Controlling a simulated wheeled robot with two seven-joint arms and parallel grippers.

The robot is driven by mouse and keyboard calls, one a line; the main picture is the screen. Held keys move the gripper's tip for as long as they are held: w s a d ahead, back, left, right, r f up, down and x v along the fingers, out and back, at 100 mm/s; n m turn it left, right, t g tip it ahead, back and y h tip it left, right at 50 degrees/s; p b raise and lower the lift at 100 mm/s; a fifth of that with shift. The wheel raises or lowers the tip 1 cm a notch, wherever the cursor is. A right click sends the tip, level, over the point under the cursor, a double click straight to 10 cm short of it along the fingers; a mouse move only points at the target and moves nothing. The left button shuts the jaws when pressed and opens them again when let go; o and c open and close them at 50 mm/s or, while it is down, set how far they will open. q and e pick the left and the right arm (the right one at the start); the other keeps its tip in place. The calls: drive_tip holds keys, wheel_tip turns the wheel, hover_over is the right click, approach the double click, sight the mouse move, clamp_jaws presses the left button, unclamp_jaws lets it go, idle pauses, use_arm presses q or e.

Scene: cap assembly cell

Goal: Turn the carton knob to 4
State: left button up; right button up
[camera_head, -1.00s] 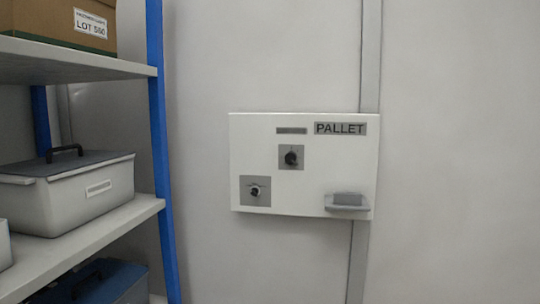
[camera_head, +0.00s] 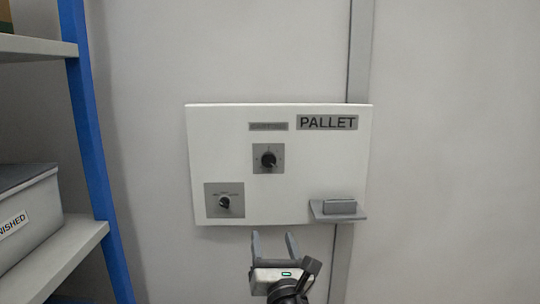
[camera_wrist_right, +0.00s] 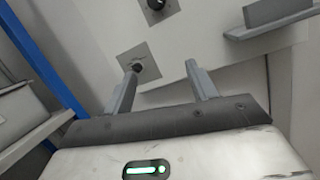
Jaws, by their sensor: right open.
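A white panel (camera_head: 290,190) on the wall bears two black knobs on grey plates. The upper knob (camera_head: 268,159) sits below a small grey label (camera_head: 268,126) too blurred to read surely. The lower-left knob (camera_head: 224,203) has a plate with tiny unreadable marks. I cannot tell surely which is the carton knob. My right gripper (camera_head: 272,238) is open and empty, its fingers pointing up just below the panel's lower edge in the head view. In the right wrist view, the lower-left knob (camera_wrist_right: 137,66) shows by the left fingertip; the upper knob (camera_wrist_right: 156,4) is at the top edge.
A PALLET sign (camera_head: 327,122) is at the panel's upper right. A grey ledge with a block (camera_head: 339,208) juts out at its lower right. A shelf with a blue post (camera_head: 92,150) and a grey box (camera_head: 28,215) stands at left. The wall at right is clear.

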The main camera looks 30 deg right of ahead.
sight(269, 161)
drive_tip(key=w+d+r+n, duration=0.1)
drive_tip(key=w+d+r, duration=0.1)
drive_tip(key=w+r, duration=0.1)
drive_tip(key=w+d+r+n+h+p, duration=0.1)
drive_tip(key=w+d+r, duration=0.2)
drive_tip(key=w, duration=0.3)
drive_tip(key=w+d+r+n+h, duration=0.1)
drive_tip(key=w+d+r+n, duration=0.1)
drive_tip(key=w+r, duration=0.3)
drive_tip(key=shift+d+r+t+p, duration=0.2)
drive_tip(key=shift+d+t+p, duration=0.15)
drive_tip(key=shift+d, duration=0.25)
drive_tip(key=c, duration=1)
drive_tip(key=shift+f+b, duration=0.1)
drive_tip(key=shift+b, duration=0.2)
